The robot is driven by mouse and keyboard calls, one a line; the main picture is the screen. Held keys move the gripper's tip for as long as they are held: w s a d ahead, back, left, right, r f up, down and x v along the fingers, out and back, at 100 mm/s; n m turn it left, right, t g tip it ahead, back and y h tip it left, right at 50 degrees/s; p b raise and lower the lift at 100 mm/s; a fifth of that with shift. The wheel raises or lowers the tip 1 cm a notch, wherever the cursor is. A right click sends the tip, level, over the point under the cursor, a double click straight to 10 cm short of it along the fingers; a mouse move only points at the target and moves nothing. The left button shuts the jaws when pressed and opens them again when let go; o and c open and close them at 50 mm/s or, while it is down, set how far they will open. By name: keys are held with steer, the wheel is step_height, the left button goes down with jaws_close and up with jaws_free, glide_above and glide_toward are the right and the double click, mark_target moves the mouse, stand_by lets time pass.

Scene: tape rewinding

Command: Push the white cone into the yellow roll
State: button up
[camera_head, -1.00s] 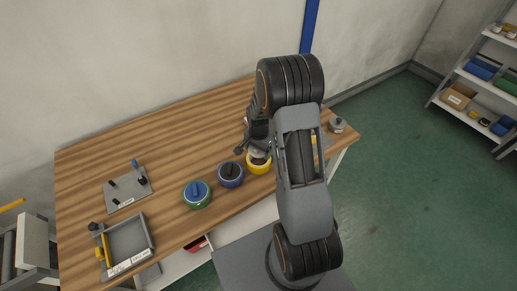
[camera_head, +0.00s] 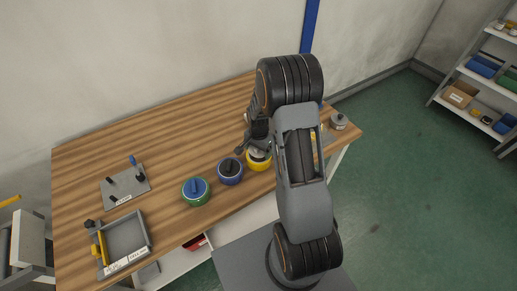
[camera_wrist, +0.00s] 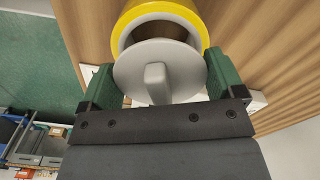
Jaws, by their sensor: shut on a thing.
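The yellow roll (camera_head: 258,165) stands on the wooden table near its front edge, to the right of a blue roll. In the wrist view the yellow roll (camera_wrist: 205,30) shows at the top, with its open hole facing the camera. The white cone (camera_wrist: 135,72) shows as a pale grey disc with a raised grip tab. It covers the lower part of the roll's hole; a gap shows above it, and I cannot tell how deep it sits. My gripper (camera_wrist: 160,85) is shut on the cone, one green finger at each side. In the head view my arm partly hides the cone.
A grey peg plate (camera_head: 130,190) and grey tray (camera_head: 140,225) lie further left. A grey fixture (camera_head: 339,122) stands at the right corner. The table's back is clear.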

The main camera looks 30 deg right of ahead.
steer(key=shift+f, duration=0.25)
steer(key=shift+f+b, duration=0.65)
steer(key=shift+b, duration=0.15)
steer(key=shift+s, duration=0.1)
